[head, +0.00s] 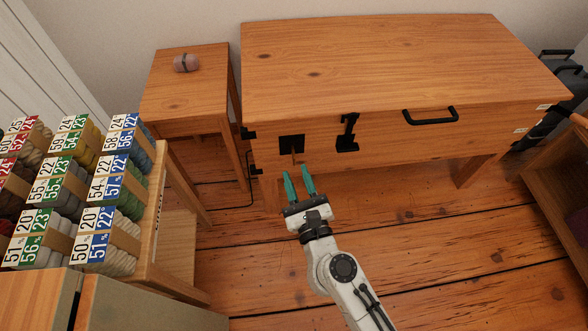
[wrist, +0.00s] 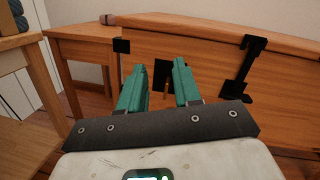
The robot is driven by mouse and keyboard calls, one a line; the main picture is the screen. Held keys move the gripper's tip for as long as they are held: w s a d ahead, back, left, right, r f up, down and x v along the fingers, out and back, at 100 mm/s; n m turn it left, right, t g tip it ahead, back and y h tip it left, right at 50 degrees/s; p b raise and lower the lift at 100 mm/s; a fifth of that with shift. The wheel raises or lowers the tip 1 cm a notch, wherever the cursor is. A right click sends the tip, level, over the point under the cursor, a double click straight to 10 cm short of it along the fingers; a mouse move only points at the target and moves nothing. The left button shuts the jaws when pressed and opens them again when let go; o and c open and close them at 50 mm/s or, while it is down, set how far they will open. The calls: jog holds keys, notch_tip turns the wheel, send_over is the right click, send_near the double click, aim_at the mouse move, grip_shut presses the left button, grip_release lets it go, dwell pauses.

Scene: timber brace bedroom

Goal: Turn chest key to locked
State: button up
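The wooden chest (head: 400,50) stands against the wall with its lid closed. On its front is a black square lock plate (head: 292,143), and a small brass-brown key (head: 294,158) sticks out of it. The key also shows between my fingers in the wrist view (wrist: 166,84). My gripper (head: 297,174) is in front of the key with its teal fingers apart and nothing held. The key lies just beyond the fingertips, and I see no contact. Its exact turn angle is too small to tell.
A black hasp (head: 348,133) and a black handle (head: 430,115) are right of the lock plate. A small side table (head: 190,100) with a pink skein (head: 187,63) stands left. A yarn rack (head: 150,215) is at the near left. The floor (head: 430,220) before the chest is clear.

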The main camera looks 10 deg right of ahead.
aim_at(294, 154)
notch_tip(294, 154, down, 6)
jog(key=m+g+h+b, duration=0.1)
jog(key=m+h+b, duration=0.15)
jog(key=m, duration=0.25)
jog(key=shift+h, duration=0.25)
jog(key=w, duration=1.1)
jog(key=shift+d, duration=0.3)
grip_shut()
